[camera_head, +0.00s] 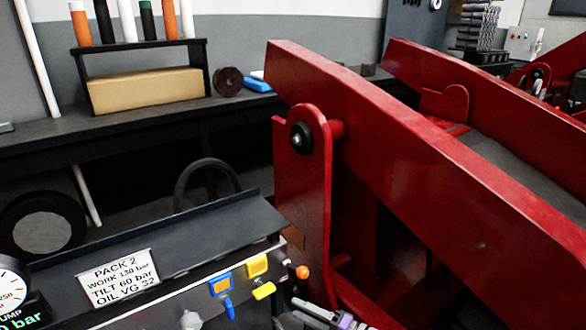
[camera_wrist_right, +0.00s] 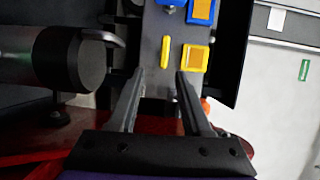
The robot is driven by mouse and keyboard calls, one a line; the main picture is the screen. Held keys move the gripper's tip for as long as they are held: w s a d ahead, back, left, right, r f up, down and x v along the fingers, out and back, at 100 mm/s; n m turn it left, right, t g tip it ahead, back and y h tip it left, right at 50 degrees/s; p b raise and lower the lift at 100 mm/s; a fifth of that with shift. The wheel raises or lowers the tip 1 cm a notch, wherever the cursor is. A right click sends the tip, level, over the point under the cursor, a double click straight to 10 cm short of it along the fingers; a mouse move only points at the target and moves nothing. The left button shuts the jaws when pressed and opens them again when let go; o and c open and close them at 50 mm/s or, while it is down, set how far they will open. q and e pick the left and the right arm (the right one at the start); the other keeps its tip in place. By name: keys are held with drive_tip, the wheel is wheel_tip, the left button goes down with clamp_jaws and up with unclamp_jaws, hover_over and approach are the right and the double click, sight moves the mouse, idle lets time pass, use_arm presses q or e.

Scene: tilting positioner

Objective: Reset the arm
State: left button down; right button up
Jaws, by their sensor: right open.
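My right gripper (camera_head: 305,308) shows at the bottom edge of the head view, just below the front of the control panel (camera_head: 185,285). In the right wrist view my right gripper (camera_wrist_right: 160,78) is open, with its two dark fingers apart and nothing between their tips. Beyond them are a small yellow lever (camera_wrist_right: 165,52) and a yellow-framed switch (camera_wrist_right: 195,58) on the panel. The fingers look apart from the lever, though the exact distance is unclear. In the head view the yellow lever (camera_head: 264,291) sits below the yellow-framed switch (camera_head: 257,266). My left gripper is not in view.
A blue-framed switch (camera_head: 221,284), a blue lever (camera_head: 229,308) and an orange knob (camera_head: 302,272) are on the panel. A label (camera_head: 118,280) reads PACK 2. A large red tilting frame (camera_head: 420,150) fills the right. A dark bench (camera_head: 120,125) stands behind.

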drive_tip(key=s+d+f+n+g+h, duration=0.2)
drive_tip(key=s+d+h, duration=0.3)
drive_tip(key=s, duration=0.5)
drive_tip(key=s+d+f+n+g+h, duration=0.1)
drive_tip(key=s+d+n+h, duration=0.1)
drive_tip(key=s+d+h, duration=0.5)
drive_tip(key=s+d+f+n+g+h, duration=0.2)
drive_tip(key=s+d+h, duration=0.1)
drive_tip(key=s, duration=0.9)
use_arm(q)
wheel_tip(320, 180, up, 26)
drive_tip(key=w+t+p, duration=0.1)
drive_tip(key=p, duration=2.1)
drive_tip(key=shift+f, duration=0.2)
use_arm(e)
wheel_tip(320, 180, up, 26)
drive_tip(key=w+t, duration=0.1)
drive_tip(key=w, duration=0.1)
drive_tip(key=shift+a, duration=0.2)
drive_tip(key=shift+s, duration=0.15)
